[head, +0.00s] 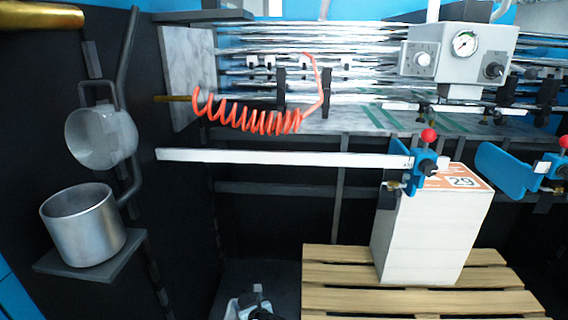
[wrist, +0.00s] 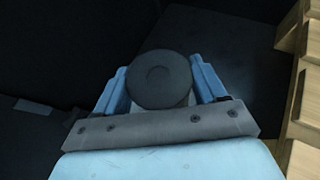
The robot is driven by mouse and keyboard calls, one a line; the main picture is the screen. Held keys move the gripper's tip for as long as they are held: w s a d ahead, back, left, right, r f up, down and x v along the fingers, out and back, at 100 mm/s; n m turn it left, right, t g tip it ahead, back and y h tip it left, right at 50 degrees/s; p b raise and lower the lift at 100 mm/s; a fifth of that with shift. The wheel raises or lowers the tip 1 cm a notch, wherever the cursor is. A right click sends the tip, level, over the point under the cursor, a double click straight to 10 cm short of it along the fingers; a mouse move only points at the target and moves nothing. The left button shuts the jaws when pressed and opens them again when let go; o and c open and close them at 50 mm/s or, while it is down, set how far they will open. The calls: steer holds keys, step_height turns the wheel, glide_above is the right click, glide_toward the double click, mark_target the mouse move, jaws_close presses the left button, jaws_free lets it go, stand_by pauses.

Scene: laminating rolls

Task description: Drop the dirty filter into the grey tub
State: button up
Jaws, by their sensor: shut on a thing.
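In the wrist view my gripper (wrist: 159,67) has its two blue fingers closed on the sides of a dark round thing, seen end-on, with a shallow round mark in its middle. I take it to be the dirty filter (wrist: 160,80). A paler part shows just below its dark face. No tub is plain in the wrist view. In the head view an open grey metal pot (head: 84,228) stands on a small shelf at the left; I cannot tell whether it is the grey tub. The filter cannot be made out in the head view.
A wooden pallet (head: 410,299) with a tall white stack (head: 428,240) stands at the lower right; wooden edges also show at the wrist view's right. A grey ladle-like cup (head: 101,137) hangs at the left. The laminating rolls and an orange coiled hose (head: 250,119) are behind.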

steer(key=shift+f, duration=1.55)
steer(key=o, duration=1.7)
